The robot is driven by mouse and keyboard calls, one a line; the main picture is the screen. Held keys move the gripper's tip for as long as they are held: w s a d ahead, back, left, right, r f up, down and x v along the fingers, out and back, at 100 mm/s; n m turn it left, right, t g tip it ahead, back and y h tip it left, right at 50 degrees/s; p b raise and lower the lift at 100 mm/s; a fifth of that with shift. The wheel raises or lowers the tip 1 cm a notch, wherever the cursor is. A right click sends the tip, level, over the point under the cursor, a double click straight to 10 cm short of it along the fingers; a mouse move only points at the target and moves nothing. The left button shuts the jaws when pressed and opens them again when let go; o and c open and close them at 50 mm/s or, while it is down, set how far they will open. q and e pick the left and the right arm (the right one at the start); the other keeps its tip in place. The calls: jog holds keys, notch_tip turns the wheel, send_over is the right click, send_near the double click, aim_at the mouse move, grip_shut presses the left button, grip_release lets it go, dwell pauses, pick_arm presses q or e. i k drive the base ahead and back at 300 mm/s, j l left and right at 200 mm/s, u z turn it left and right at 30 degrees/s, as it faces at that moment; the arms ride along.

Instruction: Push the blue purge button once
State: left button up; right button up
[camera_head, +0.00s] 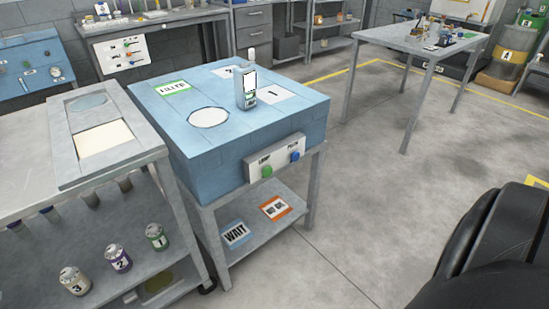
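The blue button (294,156) sits on the right half of a pale control panel on the front of a blue block-like station (200,150). A green button (267,171) sits to its left on the same panel. Small dark lettering stands above each button. A small upright device or bottle with a pale top (246,93) stands on top of the station, near a white circle and printed cards. Neither of my grippers shows, and nothing touches the buttons.
A grey bench (100,141) adjoins on the left, with numbered cans on its lower shelf. The shelf under the station carries a WAIT card (235,233) and an orange card (275,208). Another table (400,38) stands at the back right. The floor before the panel is clear.

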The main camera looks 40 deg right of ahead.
aim_at(294, 156)
jog(key=i+l+z, duration=0.1)
jog(key=z, duration=1.4)
